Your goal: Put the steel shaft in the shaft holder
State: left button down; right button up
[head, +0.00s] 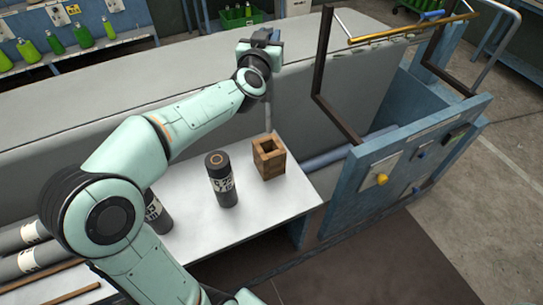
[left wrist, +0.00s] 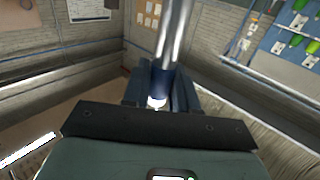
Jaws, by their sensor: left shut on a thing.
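My left arm reaches in from the left in the head view, and its gripper (head: 266,37) is high above the white bench. In the left wrist view the blue fingers of this gripper (left wrist: 160,92) are shut on the shiny steel shaft (left wrist: 176,42). In the head view a thin grey length of the shaft (head: 268,114) shows below the wrist, pointing down. The shaft holder, a square wooden block with a dark opening (head: 272,170), stands on the bench below. The shaft's lower end appears near the holder's far edge; I cannot tell its height or depth. My right gripper is not in view.
A dark cylinder (head: 222,180) stands left of the holder, and another (head: 157,214) is partly behind my arm. Grey rolls (head: 24,235) lie at the left. A blue machine panel (head: 400,165) and a dark frame (head: 322,70) stand at the right.

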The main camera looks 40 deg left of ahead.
pick_arm(q)
jog(key=b, duration=0.4)
send_over(268, 105)
notch_tip(268, 105, down, 9)
jog(key=f, duration=0.3)
jog(key=f+b, duration=0.1)
jog(key=shift+w+a+f, duration=0.1)
jog(key=shift+w+f, duration=0.2)
jog(key=shift+f, duration=0.05)
jog(key=shift+f+b, duration=0.4)
jog(key=shift+f, duration=2.55)
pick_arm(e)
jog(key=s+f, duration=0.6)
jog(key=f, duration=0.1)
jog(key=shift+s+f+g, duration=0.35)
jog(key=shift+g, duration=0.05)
pick_arm(q)
jog(key=shift+f, duration=0.2)
jog(key=c, duration=0.9)
grip_release()
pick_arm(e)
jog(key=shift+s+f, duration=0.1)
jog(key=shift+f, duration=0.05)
